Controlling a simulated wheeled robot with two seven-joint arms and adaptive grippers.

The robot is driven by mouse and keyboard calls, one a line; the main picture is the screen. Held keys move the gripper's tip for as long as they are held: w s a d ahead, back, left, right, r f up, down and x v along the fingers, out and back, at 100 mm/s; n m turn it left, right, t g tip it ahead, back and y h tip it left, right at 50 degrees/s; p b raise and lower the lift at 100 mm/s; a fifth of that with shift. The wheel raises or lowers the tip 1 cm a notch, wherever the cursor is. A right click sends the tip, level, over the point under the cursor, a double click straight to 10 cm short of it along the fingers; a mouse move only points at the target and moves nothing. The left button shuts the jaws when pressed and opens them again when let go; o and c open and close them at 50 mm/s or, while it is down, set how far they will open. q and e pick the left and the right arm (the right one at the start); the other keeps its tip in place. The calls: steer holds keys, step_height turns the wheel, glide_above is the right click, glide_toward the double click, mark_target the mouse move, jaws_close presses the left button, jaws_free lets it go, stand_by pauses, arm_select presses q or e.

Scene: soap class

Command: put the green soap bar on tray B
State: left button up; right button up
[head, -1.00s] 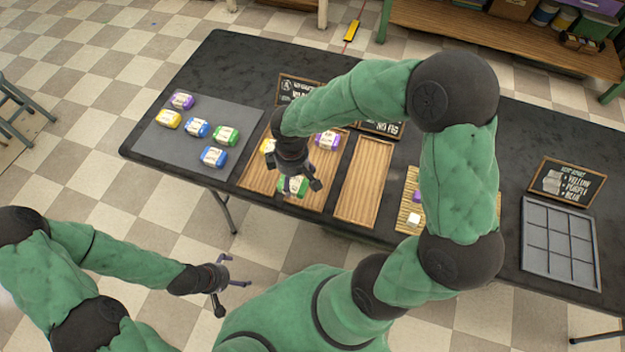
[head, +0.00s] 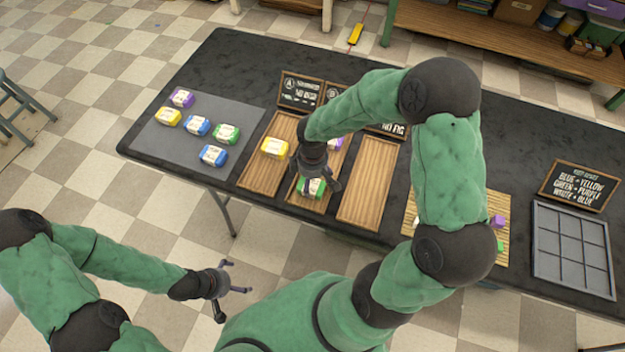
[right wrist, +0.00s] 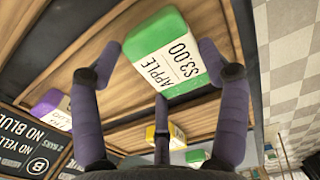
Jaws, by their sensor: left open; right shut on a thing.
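The green soap bar (head: 313,188) has a white label and is at the near end of tray B (head: 303,197), the middle wooden tray. My right gripper (head: 322,184) is shut on it from above. In the right wrist view the green bar (right wrist: 160,45) sits between the fingers, its label reading APPLE $3.00. I cannot tell whether it touches the tray floor. A purple bar (head: 335,143) lies farther back on tray B, partly hidden by my arm; it also shows in the right wrist view (right wrist: 50,108). My left gripper (head: 228,287) is open and empty, off the table's near edge.
Tray A (head: 262,177) holds a yellow bar (head: 274,147). The right wooden tray (head: 368,180) looks empty. Several bars, one green (head: 226,134), lie on a grey mat (head: 180,148). Dark signs (head: 300,90) stand behind the trays. A divided grey tray (head: 570,250) is at right.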

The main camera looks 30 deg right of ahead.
mark_target(313, 182)
steer(key=shift+f, duration=0.1)
steer(key=o, duration=1.2)
step_height(313, 182, up, 12)
steer(key=p, duration=0.4)
steer(key=shift+r, duration=0.2)
